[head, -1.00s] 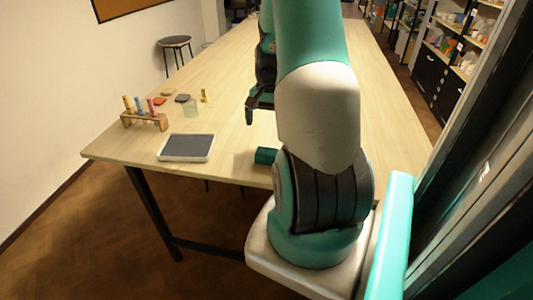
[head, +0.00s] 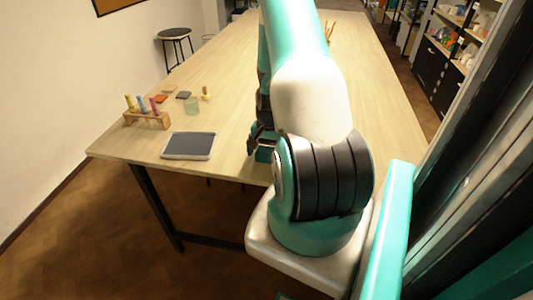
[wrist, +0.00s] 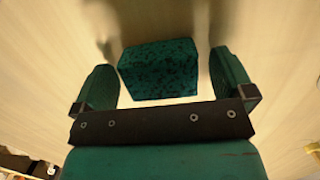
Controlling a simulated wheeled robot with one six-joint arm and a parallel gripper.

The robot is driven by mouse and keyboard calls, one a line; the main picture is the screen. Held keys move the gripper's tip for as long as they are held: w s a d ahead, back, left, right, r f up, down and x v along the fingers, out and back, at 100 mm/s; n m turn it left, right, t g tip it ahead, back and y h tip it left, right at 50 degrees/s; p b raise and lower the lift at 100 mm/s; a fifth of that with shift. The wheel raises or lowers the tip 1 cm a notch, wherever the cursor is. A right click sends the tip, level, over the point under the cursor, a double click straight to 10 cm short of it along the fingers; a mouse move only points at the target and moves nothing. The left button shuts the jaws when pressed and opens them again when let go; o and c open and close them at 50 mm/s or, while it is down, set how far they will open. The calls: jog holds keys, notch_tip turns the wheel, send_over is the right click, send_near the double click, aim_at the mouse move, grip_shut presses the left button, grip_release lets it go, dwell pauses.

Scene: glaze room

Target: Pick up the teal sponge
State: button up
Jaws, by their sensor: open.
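The teal sponge (wrist: 159,70) is a dark-speckled block on the pale wooden table, seen in the wrist view. My gripper (wrist: 164,66) is open, with one finger on each side of the sponge in the picture. A gap shows between the sponge and each finger, and nothing is held. Whether the fingertips are down at the sponge's height cannot be told. In the head view my gripper (head: 261,146) is low over the table's near edge, beside my arm. There the sponge is largely hidden and hard to tell from the teal gripper.
A grey-topped pad (head: 188,146) lies left of my gripper. A wooden rack (head: 147,120) with coloured tubes stands farther left. The table's middle is clear.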

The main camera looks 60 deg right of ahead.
aim_at(267, 150)
jog(key=c, duration=0.9)
jog(key=shift+r, duration=0.1)
notch_tip(267, 150, up, 20)
jog(key=b, duration=0.3)
jog(key=shift+b, duration=0.3)
